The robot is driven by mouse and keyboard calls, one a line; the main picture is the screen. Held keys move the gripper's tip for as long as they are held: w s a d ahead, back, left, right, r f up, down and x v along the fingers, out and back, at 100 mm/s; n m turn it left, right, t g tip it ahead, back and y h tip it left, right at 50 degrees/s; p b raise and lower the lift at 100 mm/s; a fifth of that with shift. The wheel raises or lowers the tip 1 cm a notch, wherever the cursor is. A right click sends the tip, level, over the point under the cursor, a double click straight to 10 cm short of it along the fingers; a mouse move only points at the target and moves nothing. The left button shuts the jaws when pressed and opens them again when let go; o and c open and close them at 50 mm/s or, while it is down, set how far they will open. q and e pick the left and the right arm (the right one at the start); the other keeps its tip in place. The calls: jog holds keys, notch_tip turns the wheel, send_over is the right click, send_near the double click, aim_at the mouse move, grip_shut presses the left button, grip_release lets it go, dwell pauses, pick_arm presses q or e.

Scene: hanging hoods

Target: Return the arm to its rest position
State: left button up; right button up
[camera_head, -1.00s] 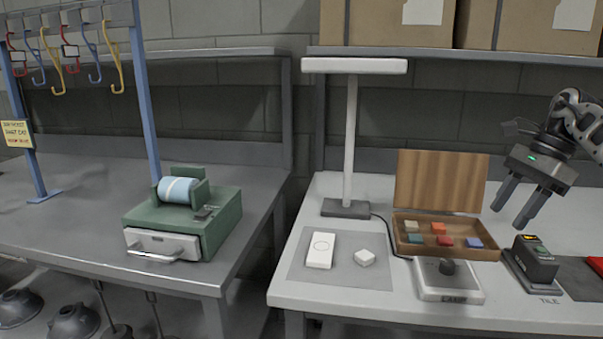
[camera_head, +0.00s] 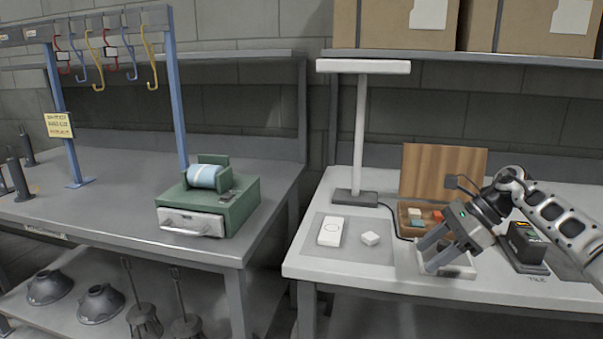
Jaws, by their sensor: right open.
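My right gripper (camera_head: 430,252) is open, with two dark fingers pointing down and left and nothing between them. It comes in from the right and hangs over the right bench (camera_head: 335,275). It hides much of the lamp's control box (camera_head: 462,272) and part of the open wooden box (camera_head: 405,207) with coloured tiles. I cannot tell whether it touches anything there. My left gripper is not in view.
A white lamp (camera_head: 361,130) stands behind the gripper. A white rectangular device (camera_head: 331,231) and a small white block (camera_head: 370,239) lie on a grey mat. A black device (camera_head: 525,243) stands right of the gripper. A green dispenser (camera_head: 240,205) sits on the left bench; hooks (camera_head: 150,60) hang above.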

jog(key=s+a+f+m+t+y, duration=0.2)
jog(key=a+f+m+y, duration=0.15)
jog(key=a, duration=0.35)
jog(key=s+a+f+m+t+y, duration=0.25)
jog(key=a+m, duration=0.25)
jog(key=a, duration=0.3)
jog(key=s+a+f+m+t+y, duration=0.1)
jog(key=s+a+f+m+y, duration=0.2)
jog(key=a, duration=0.4)
jog(key=s+d+f+n+t+h, duration=0.1)
jog(key=s+d+f+n+h, duration=0.2)
jog(key=s+n, duration=0.4)
jog(key=s+d+f+n+t+h, duration=0.1)
jog(key=s+d+f+n+h, duration=0.2)
jog(key=n, duration=1.1)
jog(key=s+d+f+n+t+h, duration=0.2)
jog(key=s+f+n+h, duration=0.5)
jog(key=s+n, duration=0.4)
jog(key=shift+s+d+f+n+h, duration=0.2)
jog(key=shift+s+d+n+h, duration=0.2)
jog(key=shift+s+d, duration=0.55)
jog(key=shift+a, duration=0.15)
